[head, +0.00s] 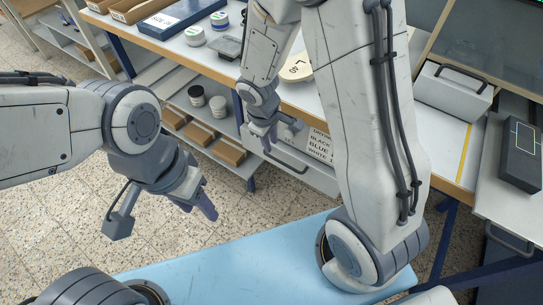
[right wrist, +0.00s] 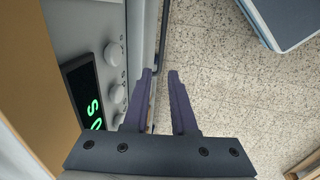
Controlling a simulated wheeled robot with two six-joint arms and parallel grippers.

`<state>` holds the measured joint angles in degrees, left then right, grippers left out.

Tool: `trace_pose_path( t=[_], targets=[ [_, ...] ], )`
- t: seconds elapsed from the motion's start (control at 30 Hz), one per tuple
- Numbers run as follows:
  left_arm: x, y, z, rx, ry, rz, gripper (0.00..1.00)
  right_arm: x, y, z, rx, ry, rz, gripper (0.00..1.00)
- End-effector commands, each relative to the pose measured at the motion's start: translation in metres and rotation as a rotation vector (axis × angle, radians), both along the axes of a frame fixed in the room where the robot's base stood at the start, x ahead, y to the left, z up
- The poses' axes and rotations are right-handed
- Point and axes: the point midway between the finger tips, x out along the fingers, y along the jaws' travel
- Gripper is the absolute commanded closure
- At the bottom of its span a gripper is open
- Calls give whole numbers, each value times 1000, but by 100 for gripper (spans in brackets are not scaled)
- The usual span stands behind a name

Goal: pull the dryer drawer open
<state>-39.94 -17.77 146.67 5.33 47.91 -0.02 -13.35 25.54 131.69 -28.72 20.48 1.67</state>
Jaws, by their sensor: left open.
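The dryer is a pale unit under the bench, with a drawer front (head: 318,176) and a dark bar handle (head: 287,165) low in the head view. My right gripper (head: 268,143) is at the dryer front, just beyond the left end of the handle. In the right wrist view its purple fingers (right wrist: 160,72) are apart, beside the dark handle (right wrist: 163,38); I cannot tell whether the bar lies fully between them. The dryer's knob panel (right wrist: 92,38) is left of the fingers. My left gripper (head: 205,208) is open and empty over the floor.
A pale blue surface (head: 225,250) lies in front of the dryer. A shelf (head: 205,128) with jars and cartons is left of it. The bench top (head: 315,105) is above. Speckled floor (head: 60,215) is free at the left.

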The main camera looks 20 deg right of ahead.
Motion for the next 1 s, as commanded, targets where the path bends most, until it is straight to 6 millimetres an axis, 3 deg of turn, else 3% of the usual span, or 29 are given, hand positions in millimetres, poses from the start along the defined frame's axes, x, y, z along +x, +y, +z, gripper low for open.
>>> trace_pose_path(
  t=[0.03,0.2,0.4,0.8,0.87,1.0],
  targets=[
    [0,0,-9,0,0,0,50,1,-2,-16,-2,4,-2,75],
    [0,0,-23,0,0,0,50,4,-6,-47,-1,3,0,75],
    [0,0,-34,0,0,0,50,8,-9,-70,-1,2,1,75],
    [0,0,-35,0,0,0,50,9,-10,-75,0,0,0,75],
    [0,0,-35,0,0,0,50,9,-10,-75,0,0,0,98],
    [0,0,-36,0,0,0,50,9,-10,-75,0,0,1,100]
  ],
)
